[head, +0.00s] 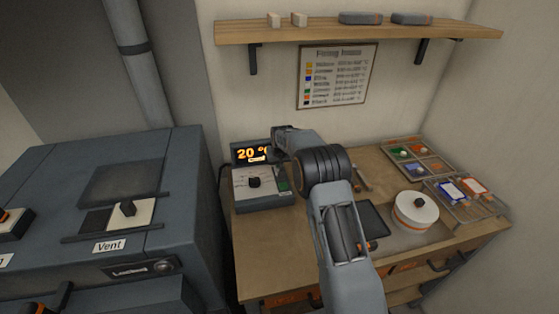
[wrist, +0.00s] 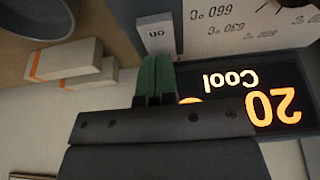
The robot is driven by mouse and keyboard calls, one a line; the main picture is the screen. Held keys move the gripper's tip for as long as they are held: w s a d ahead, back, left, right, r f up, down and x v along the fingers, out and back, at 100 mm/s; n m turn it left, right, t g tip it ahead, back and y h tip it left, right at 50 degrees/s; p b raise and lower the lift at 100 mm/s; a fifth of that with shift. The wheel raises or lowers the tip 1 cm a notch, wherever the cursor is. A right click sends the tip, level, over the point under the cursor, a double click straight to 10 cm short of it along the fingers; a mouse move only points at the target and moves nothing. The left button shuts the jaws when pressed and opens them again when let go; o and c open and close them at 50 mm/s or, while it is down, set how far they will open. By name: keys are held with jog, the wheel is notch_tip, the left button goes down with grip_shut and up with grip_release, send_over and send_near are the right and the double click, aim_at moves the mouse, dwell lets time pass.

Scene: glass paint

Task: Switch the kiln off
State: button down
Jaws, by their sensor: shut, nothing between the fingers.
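The kiln (head: 110,240) stands at the left, with a vent slider (head: 127,208) on top and a "Locked" label on its front. Its controller box (head: 262,202), with a dark knob (head: 254,182) and a green switch (head: 283,185) at its right, stands on the bench. The display (head: 250,152) behind it reads 20 °C; in the wrist view the display (wrist: 262,105) appears upside down and also says "Cool". My gripper (wrist: 155,92) is shut and empty, close to a grey plate (wrist: 158,38) marked "on".
A white round pot (head: 415,212) and trays of paint (head: 465,195) lie right on the bench. A wooden shelf (head: 350,30) with small blocks hangs above, with a firing chart (head: 337,76) below it. My arm covers the middle of the bench.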

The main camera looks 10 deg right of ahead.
jog(key=f+b, duration=0.1)
jog(key=b, duration=0.1)
jog(key=shift+w+a+f+b, duration=0.15)
jog(key=shift+f+b, duration=0.05)
jog(key=shift+b, duration=0.1)
jog(key=shift+r, duration=0.3)
jog(key=shift+d+f, duration=0.15)
jog(key=shift+d, duration=0.05)
jog(key=shift+s+f, duration=0.1)
jog(key=shift+s, duration=0.8)
notch_tip(320, 180, up, 4)
jog(key=shift+s+r+p, duration=0.1)
jog(key=shift+r+p, duration=0.05)
jog(key=shift+p, duration=0.65)
jog(key=b+v, duration=0.2)
jog(key=v, duration=0.8)
jog(key=shift+r, duration=0.2)
